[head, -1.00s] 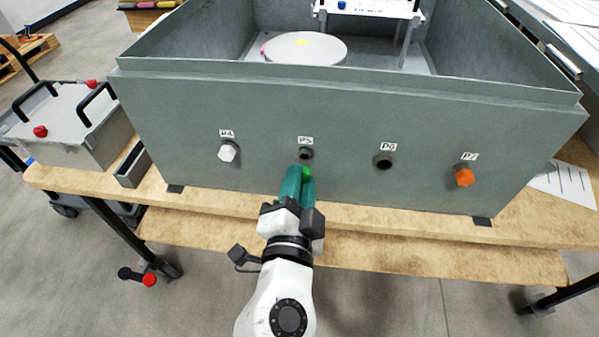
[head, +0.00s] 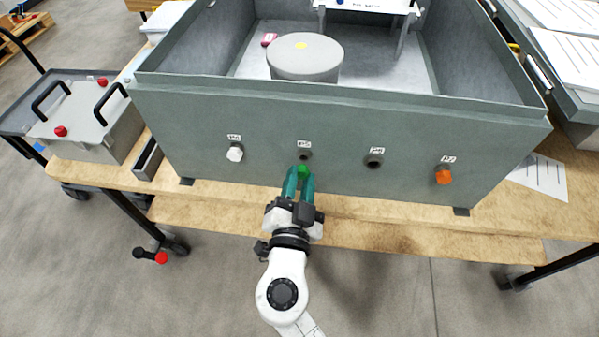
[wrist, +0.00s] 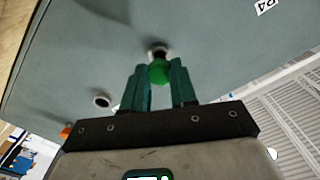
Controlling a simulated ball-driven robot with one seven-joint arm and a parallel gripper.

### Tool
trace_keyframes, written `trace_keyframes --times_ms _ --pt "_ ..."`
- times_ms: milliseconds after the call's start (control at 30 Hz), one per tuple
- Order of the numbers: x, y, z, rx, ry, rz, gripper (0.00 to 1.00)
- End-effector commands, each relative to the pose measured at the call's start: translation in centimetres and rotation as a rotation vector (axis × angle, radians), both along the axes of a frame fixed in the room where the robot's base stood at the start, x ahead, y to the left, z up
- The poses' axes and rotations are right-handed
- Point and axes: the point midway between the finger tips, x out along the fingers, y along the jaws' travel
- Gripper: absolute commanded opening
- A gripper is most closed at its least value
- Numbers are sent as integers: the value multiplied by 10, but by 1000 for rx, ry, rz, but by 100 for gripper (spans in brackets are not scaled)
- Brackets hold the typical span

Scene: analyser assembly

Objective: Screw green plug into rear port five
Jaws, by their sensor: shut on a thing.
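The green plug (head: 303,171) is held between the teal fingers of my gripper (head: 300,178). It also shows in the wrist view (wrist: 160,72), where my gripper (wrist: 160,82) is shut on it. Port five (head: 305,155), under the label P5, is an open dark hole in the grey-green enclosure wall (head: 215,120). The plug sits just in front of and slightly below this port in the head view. In the wrist view the plug overlaps the lower edge of the port ring (wrist: 157,50); I cannot tell whether they touch.
A white plug (head: 235,153) is in port four at left. Port six (head: 374,161) is empty. An orange plug (head: 443,175) is in port seven. The wooden bench (head: 215,194) runs below the wall. A grey case (head: 85,120) stands at left.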

Motion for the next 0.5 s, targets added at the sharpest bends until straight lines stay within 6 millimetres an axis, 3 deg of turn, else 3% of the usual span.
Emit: trace_keyframes --times_ms 133,500 --pt "1 -1 0 -84 4 0 0" --pt "5 -1 0 -574 20 -1 0"
